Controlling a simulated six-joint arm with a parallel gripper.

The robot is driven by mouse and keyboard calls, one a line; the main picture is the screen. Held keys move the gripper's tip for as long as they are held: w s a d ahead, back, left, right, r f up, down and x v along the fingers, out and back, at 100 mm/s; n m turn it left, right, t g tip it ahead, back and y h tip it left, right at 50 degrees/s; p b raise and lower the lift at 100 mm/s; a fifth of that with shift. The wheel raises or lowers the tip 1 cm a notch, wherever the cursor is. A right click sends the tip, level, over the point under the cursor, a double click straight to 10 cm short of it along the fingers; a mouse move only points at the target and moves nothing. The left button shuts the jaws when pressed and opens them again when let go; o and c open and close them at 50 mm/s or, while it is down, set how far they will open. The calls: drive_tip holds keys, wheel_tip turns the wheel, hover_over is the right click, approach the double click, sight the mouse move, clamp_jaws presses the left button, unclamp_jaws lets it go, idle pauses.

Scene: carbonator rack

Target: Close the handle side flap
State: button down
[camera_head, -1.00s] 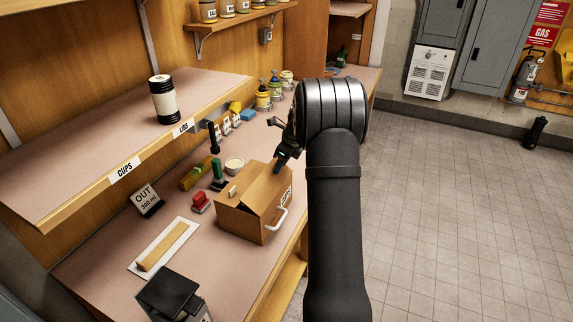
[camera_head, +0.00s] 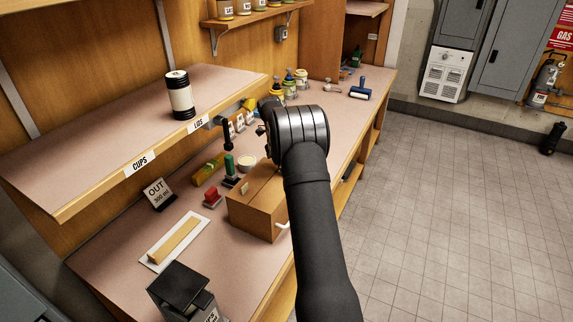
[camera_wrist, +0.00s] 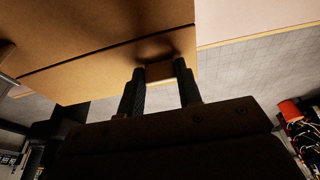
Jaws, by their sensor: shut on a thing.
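The brown cardboard box (camera_head: 256,212) stands on the workbench, with a small tan tab (camera_head: 245,188) on its left top. Its white side handle (camera_head: 283,225) shows partly beside my arm. My arm hides the box's handle-side top in the head view. In the wrist view, two brown panels (camera_wrist: 100,75) are parted by a dark narrow slit. My gripper (camera_wrist: 160,68) has its fingers on either side of a small tan tab (camera_wrist: 158,71) at the nearer panel's edge, and is shut on it. How flat the handle side flap lies cannot be told.
An upper shelf (camera_head: 120,130) with a black-and-white canister (camera_head: 180,95) overhangs behind.

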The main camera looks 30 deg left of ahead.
drive_tip(key=c, duration=1)
unclamp_jaws()
drive_tip(key=shift+r, duration=0.1)
drive_tip(key=v, duration=1.1)
drive_tip(key=shift+r, duration=0.4)
drive_tip(key=shift+a+f, duration=0.1)
drive_tip(key=shift+f, duration=0.05)
drive_tip(key=x, duration=1.1)
drive_tip(key=shift+f, duration=0.2)
drive_tip(key=shift+d+f, duration=0.1)
drive_tip(key=shift+d, duration=0.15)
drive_tip(key=shift+d+r+y, duration=0.1)
drive_tip(key=shift+r+y, duration=0.1)
drive_tip(key=shift+y, duration=0.4)
